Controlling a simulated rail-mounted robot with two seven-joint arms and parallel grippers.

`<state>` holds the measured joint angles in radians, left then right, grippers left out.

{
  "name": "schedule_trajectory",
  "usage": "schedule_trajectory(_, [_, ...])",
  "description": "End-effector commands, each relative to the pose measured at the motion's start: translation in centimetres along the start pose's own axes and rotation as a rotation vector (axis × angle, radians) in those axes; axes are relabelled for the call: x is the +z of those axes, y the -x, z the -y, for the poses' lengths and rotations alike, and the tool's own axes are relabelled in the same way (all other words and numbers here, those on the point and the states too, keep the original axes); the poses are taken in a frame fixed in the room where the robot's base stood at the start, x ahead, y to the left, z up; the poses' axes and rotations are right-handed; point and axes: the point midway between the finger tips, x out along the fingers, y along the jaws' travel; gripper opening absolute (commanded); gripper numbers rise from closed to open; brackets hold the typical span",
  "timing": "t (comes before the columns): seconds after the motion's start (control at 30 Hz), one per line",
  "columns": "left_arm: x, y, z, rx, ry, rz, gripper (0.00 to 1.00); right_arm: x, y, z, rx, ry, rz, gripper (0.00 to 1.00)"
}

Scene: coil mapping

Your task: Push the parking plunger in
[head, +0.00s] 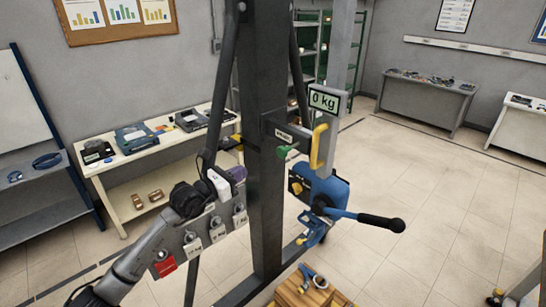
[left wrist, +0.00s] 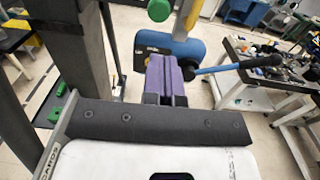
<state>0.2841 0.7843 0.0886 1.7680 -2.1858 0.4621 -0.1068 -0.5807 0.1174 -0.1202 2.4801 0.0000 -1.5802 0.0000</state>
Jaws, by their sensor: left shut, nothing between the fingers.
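A green round knob (head: 283,153), which looks like the parking plunger, sticks out on a short stem below the labelled bracket (head: 284,136) on the dark steel post. It also shows at the top of the left wrist view (left wrist: 159,10). How far in it sits I cannot tell. My left gripper (head: 239,174) is just left of the post in the head view, apart from the knob. Its purple fingers (left wrist: 166,72) are shut with nothing between them. In the left wrist view they lie below the knob, against the blue winch behind. My right gripper is not in view.
The dark post (head: 265,220) stands between my left gripper and the knob in the head view. A yellow handle (head: 319,147), a 0 kg display (head: 323,100) and a blue winch (head: 325,188) with a black-gripped crank (head: 381,222) are close by. A plate with tags (head: 205,235) stands at left.

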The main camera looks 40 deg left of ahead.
Motion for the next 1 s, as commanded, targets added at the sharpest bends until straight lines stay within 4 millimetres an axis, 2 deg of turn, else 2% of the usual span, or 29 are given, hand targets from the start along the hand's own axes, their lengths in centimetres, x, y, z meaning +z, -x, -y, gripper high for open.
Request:
schedule_trajectory(0.57, [-0.3, -0.3, 0.1, -0.005, -0.008, -0.026, 0.00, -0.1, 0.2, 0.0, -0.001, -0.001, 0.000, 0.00])
schedule_trajectory(0.77, [-0.1, -2.7, 0.1, -0.005, -0.006, -0.025, 0.00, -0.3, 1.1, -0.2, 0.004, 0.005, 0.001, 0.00])
schedule_trajectory(1.0, [-0.2, -7.2, 0.1, -0.005, -0.006, -0.025, 0.00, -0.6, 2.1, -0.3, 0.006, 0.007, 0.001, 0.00])
